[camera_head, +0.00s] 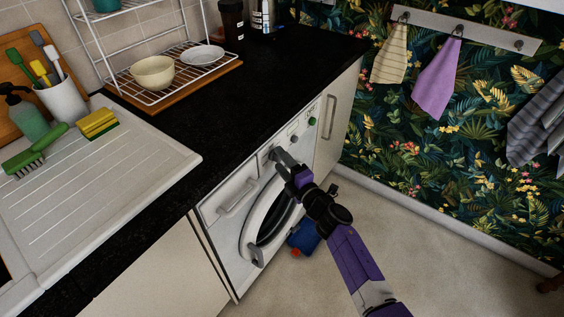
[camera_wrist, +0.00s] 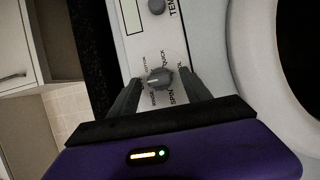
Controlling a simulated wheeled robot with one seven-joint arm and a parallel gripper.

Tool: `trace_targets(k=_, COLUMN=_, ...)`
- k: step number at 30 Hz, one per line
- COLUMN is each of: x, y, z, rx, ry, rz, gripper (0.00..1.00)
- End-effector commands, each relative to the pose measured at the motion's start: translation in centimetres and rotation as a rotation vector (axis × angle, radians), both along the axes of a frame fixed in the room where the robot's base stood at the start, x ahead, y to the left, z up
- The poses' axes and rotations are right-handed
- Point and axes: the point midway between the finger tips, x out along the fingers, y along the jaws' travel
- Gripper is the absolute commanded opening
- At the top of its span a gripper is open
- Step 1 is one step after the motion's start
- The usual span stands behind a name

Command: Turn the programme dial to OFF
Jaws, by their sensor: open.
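The washing machine (camera_head: 228,227) is white, with a round door, and stands under the black worktop. The programme dial (camera_wrist: 159,79) is a small grey knob on its panel, with printed labels around it, in the wrist view. My gripper (camera_wrist: 160,85) is open, with one finger on each side of the dial. I cannot tell whether the fingers touch it. The dial's pointer mark is too small to read for certain. In the head view my gripper (camera_head: 280,157) is at the panel and hides the dial.
Another grey knob (camera_wrist: 156,6) sits farther along the panel. A green button (camera_head: 312,121) is near the panel's right end. The round door (camera_head: 270,212) is close by. A blue container (camera_head: 304,236) stands on the floor beyond my arm.

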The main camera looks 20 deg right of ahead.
Motion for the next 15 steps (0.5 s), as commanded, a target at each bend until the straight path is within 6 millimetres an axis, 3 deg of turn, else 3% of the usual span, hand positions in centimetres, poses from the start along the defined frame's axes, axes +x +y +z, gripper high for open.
trace_targets(k=15, x=-6.6, y=-1.6, z=0.1, rx=0.002, ry=0.001, rz=-0.002, gripper=0.56)
